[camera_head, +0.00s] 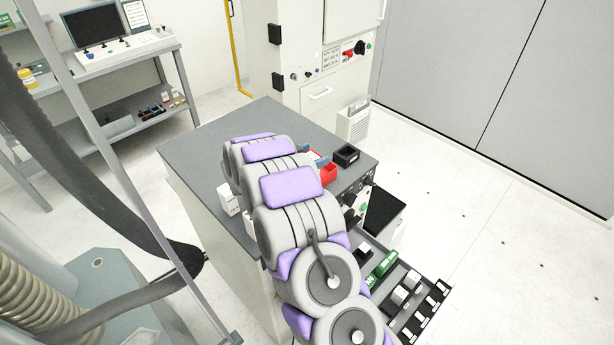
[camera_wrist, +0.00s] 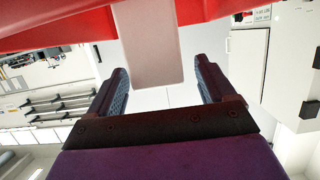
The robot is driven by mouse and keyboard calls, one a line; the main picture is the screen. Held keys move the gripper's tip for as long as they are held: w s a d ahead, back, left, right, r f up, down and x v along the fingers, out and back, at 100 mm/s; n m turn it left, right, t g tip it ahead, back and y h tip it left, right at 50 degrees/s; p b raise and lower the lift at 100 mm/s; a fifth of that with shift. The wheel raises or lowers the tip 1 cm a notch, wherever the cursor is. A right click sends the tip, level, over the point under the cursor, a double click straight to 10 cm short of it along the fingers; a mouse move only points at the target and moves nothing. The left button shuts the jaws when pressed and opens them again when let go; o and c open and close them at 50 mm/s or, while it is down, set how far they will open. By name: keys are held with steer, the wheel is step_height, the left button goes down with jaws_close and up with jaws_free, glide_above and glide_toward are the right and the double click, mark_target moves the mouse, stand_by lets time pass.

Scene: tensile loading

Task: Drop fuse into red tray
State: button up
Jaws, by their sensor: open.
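The red tray (camera_head: 328,175) sits on top of the grey cabinet, partly hidden by my arm. A large red surface, likely the same tray (camera_wrist: 60,28), fills the top of the wrist view. My gripper (camera_wrist: 160,66) is open close to it, its two dark blue fingers apart. A pale block (camera_wrist: 148,45), possibly the fuse, shows between the fingers against the red. It is clear of both fingers in the picture. I cannot tell whether it rests in the tray. In the head view my arm hides most of the gripper.
A black open box (camera_head: 346,156) stands beside the tray on the grey cabinet top (camera_head: 200,150). A white box (camera_head: 229,198) stands at the cabinet's left side. An open drawer (camera_head: 440,290) below holds several white and green parts. A tall white cabinet (camera_head: 300,60) stands behind.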

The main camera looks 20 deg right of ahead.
steer(key=p+v, duration=0.1)
steer(key=v, duration=1.4)
steer(key=shift+a, duration=0.35)
steer(key=shift+r, duration=0.1)
